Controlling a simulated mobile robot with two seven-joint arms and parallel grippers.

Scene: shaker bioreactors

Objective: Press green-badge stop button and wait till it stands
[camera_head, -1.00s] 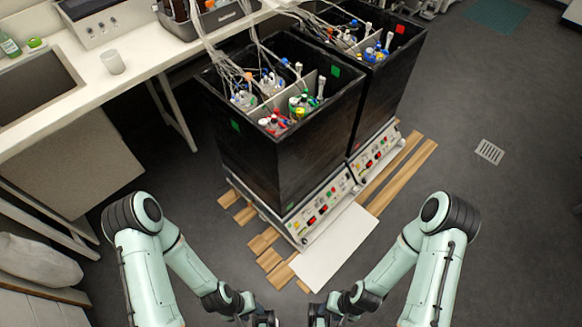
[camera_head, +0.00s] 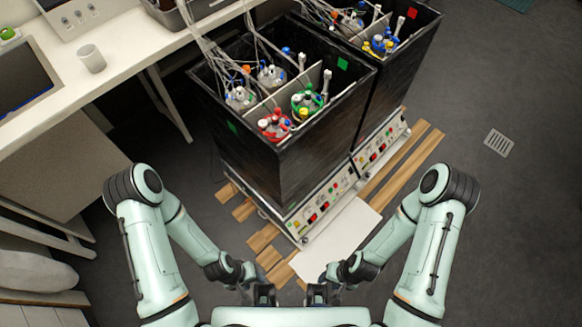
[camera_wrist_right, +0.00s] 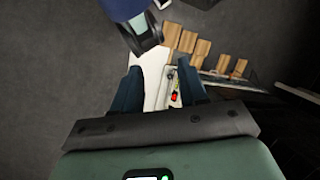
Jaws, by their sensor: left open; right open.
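The green-badge shaker is the nearer black box (camera_head: 270,165), with green squares (camera_head: 342,64) on its rim and side. Its pale control panel (camera_head: 320,207) faces me low at the front, with red displays and small coloured buttons; which one is stop is too small to tell. Part of a panel with a red display (camera_wrist_right: 175,98) shows between my right fingers in the right wrist view. My left gripper (camera_head: 264,296) and right gripper (camera_head: 317,296) hang side by side in front of the shaker, apart from the panel, both open and empty.
A second black shaker with a red badge (camera_head: 411,13) stands behind on the right. A white board (camera_head: 340,240) and wooden slats (camera_head: 265,238) lie on the floor by the shakers. A white bench with a cup (camera_head: 92,58) is at left. Floor at right is clear, with a drain grate (camera_head: 498,142).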

